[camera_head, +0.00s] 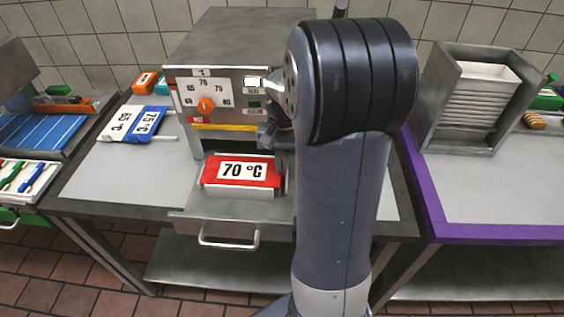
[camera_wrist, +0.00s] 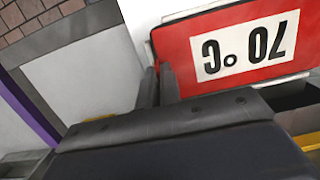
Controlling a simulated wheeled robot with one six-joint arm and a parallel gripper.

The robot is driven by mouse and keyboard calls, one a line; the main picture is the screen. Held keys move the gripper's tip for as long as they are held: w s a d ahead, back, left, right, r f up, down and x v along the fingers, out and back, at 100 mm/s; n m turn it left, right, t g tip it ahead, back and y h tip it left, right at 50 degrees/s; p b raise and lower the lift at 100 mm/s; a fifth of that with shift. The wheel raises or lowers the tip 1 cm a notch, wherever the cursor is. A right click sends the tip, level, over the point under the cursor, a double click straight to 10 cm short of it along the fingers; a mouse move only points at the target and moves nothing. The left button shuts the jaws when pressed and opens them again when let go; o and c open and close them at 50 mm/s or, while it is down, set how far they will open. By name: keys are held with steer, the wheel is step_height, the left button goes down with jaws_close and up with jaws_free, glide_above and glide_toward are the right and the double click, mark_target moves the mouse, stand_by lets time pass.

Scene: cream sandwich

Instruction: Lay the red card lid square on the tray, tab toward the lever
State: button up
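The red card lid (camera_head: 242,171), with a white "70 °C" label, is over the pulled-out tray (camera_head: 215,208) at the front of the grey machine. It looks roughly square to the tray; whether it lies fully flat is unclear. In the wrist view the red lid (camera_wrist: 200,75) fills the upper right, its label upside down. My gripper (camera_wrist: 158,88) has its two dark fingers close together at the lid's left edge in that view. I cannot tell whether the lid's edge or tab is between them. I cannot clearly make out the tab or lever.
The machine (camera_head: 215,85) has a dial with an orange knob (camera_head: 206,105). White and blue cards (camera_head: 147,122) marked 65 °C and 75 °C lie to its left. A metal rack of pale plates (camera_head: 483,95) stands on the purple-edged table (camera_head: 490,232) at right.

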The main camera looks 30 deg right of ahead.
steer(key=o, duration=0.5)
steer(key=r, duration=0.3)
steer(key=w+r, duration=0.1)
steer(key=r, duration=0.3)
steer(key=d+r, duration=0.1)
steer(key=r, duration=0.2)
steer(key=shift+w+r, duration=0.2)
steer(key=shift+r, duration=0.15)
steer(key=f, duration=0.3)
steer(key=s+f, duration=0.1)
steer(key=f, duration=0.3)
steer(key=a+f, duration=0.1)
steer(key=f, duration=0.2)
steer(key=shift+s+f, duration=0.2)
steer(key=shift+f, duration=0.05)
steer(key=shift+r+p, duration=0.6)
steer(key=shift+r, duration=0.3)
